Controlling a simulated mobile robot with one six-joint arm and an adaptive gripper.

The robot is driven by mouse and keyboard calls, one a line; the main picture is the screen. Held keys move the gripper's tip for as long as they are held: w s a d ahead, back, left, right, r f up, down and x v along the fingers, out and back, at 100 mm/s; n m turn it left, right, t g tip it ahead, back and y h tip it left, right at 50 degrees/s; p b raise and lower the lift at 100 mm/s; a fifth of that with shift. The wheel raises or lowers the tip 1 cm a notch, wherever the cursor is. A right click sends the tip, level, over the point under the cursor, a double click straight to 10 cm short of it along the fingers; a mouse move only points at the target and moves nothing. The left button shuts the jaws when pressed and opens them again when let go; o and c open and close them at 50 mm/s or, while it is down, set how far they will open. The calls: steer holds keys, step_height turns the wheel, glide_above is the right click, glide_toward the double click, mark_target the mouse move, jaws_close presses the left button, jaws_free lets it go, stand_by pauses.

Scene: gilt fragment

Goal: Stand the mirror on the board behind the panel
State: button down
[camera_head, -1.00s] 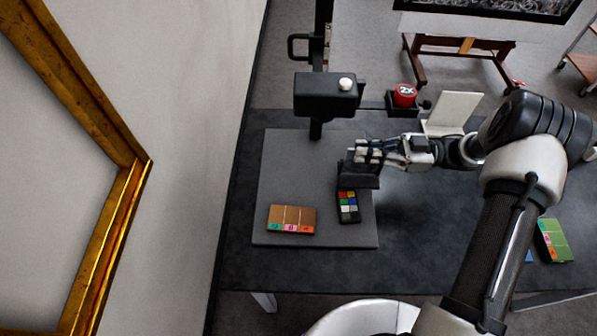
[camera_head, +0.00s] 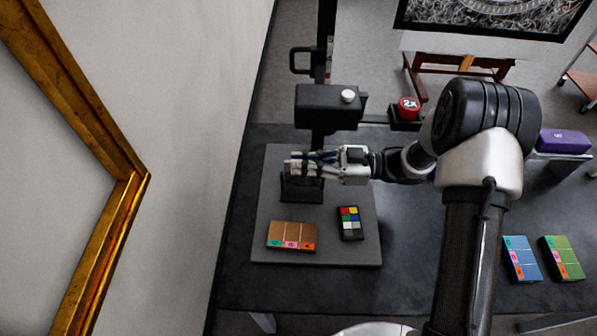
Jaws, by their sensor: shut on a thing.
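My gripper (camera_head: 303,166) is shut on a dark, block-like piece that I take to be the mirror (camera_head: 301,190). The fingers cover its upper part, and no reflective face is clear. It is over the rear left part of the grey board (camera_head: 345,252), and I cannot tell whether its base touches the board. The brown panel (camera_head: 291,235), with three sections and coloured labels along its front edge, lies on the board nearer the front. The mirror is behind it, with a gap of bare board between them.
A colour chart (camera_head: 350,223) lies right of the panel. A black camera-like box (camera_head: 326,107) overhangs the board's rear, close to my gripper. Blue (camera_head: 522,259) and green (camera_head: 563,258) panels lie right. A gilt frame (camera_head: 115,240) is at left.

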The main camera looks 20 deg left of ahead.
mark_target(298, 186)
steer(key=shift+s+a, duration=0.2)
steer(key=shift+a, duration=0.45)
steer(key=shift+w+d+f+b, duration=0.1)
steer(key=shift+f+b, duration=0.75)
steer(key=shift+f, duration=0.9)
steer(key=shift+f, duration=0.1)
steer(key=c, duration=1.8)
jaws_free()
steer(key=shift+f, duration=0.1)
steer(key=shift+d+r, duration=0.1)
steer(key=shift+r, duration=0.15)
steer(key=p+v, duration=0.2)
steer(key=v, duration=0.9)
steer(key=shift+w+d, duration=0.15)
steer(key=shift+d, duration=0.25)
